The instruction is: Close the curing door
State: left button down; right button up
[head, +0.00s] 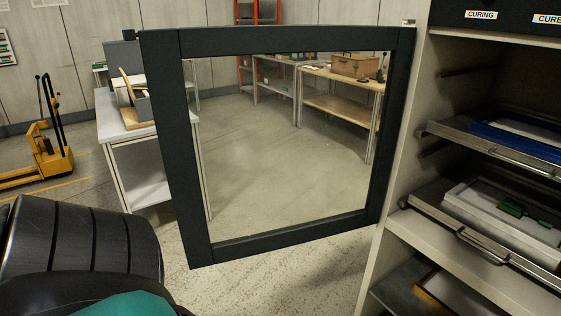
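The curing door (168,150) is a dark frame around a clear pane, in the middle of the head view. It stands wide open, joined at its right edge to the cabinet (398,175). The cabinet bears a "CURING" label (481,15) at the top. Its curing compartment is uncovered and shows shelves and trays.
Inside the cabinet are an upper wire-fronted tray (500,150) and a lower tray (490,235). A white table (140,180) stands behind the door at left. A yellow pallet truck (45,160) is at far left. Concrete floor (290,165) shows clear through the pane.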

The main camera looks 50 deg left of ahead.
aim_at(163, 50)
jog(key=k+j+z, duration=0.1)
jog(key=j, duration=0.35)
jog(key=k+j+z, duration=0.15)
jog(key=j, duration=0.25)
jog(key=k+j+z, duration=0.1)
jog(key=k+j, duration=0.25)
jog(key=k+j+z, duration=0.15)
jog(key=j, duration=0.25)
jog(key=k+j+z, duration=0.1)
jog(key=j, duration=0.2)
jog(key=k+j, duration=0.1)
jog(key=j, duration=0.2)
jog(key=k+j+z, duration=0.15)
jog(key=j+z, duration=0.25)
jog(key=j, duration=0.8)
jog(key=i+j, duration=0.15)
jog(key=j, duration=0.25)
jog(key=i+j+z, duration=0.1)
jog(key=j, duration=0.3)
jog(key=i, duration=0.1)
